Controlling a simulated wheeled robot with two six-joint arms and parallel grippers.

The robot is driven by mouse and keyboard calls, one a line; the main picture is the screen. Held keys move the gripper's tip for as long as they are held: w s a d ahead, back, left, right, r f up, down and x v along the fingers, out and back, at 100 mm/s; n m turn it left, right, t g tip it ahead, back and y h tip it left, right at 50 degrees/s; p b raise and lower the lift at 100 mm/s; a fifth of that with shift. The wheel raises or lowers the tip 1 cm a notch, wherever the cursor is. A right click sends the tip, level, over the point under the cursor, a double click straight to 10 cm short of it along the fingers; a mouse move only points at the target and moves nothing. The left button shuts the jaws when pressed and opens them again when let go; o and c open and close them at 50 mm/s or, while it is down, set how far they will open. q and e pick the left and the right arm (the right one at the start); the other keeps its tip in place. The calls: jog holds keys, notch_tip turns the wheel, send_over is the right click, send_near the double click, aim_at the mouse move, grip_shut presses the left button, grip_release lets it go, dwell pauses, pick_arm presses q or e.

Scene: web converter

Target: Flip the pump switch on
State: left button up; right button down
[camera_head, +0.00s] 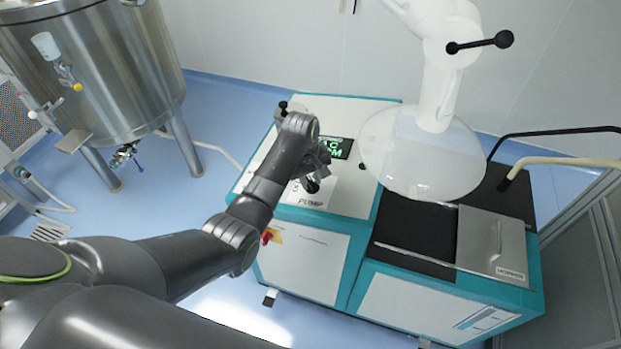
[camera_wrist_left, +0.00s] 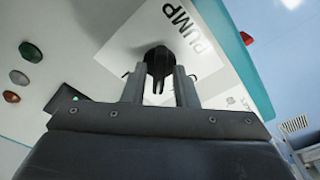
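The pump switch is a black knob (camera_wrist_left: 158,62) on a white panel marked PUMP (camera_wrist_left: 187,26). In the left wrist view it lies between the tips of my left gripper (camera_wrist_left: 160,74). The fingers stand apart, one on each side of the knob; I cannot tell whether they touch it. In the head view the left gripper (camera_head: 320,168) is over the top of the teal and white machine (camera_head: 306,262), by the PUMP label (camera_head: 311,202). The dark knob (camera_head: 312,186) shows just below the gripper there. My right gripper is not in view.
A display with green text (camera_head: 337,147) sits behind the gripper. Green, grey and red buttons (camera_wrist_left: 30,52) line the panel. A clear hood on a white arm (camera_head: 420,155) hangs to the right. A steel tank (camera_head: 95,75) stands at left, with open blue floor between.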

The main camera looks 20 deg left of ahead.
pick_arm(q)
grip_shut()
jog(key=m+p, duration=0.3)
jog(key=shift+r, duration=0.15)
jog(key=m+p, duration=0.1)
jog(key=m, duration=0.2)
jog(key=shift+h+p, duration=0.3)
jog(key=shift+p, duration=0.1)
jog(key=shift+a+m, duration=0.1)
jog(key=shift+m, duration=1.2)
jog(key=shift+o, duration=1.2)
grip_release()
jog(key=shift+f, duration=0.2)
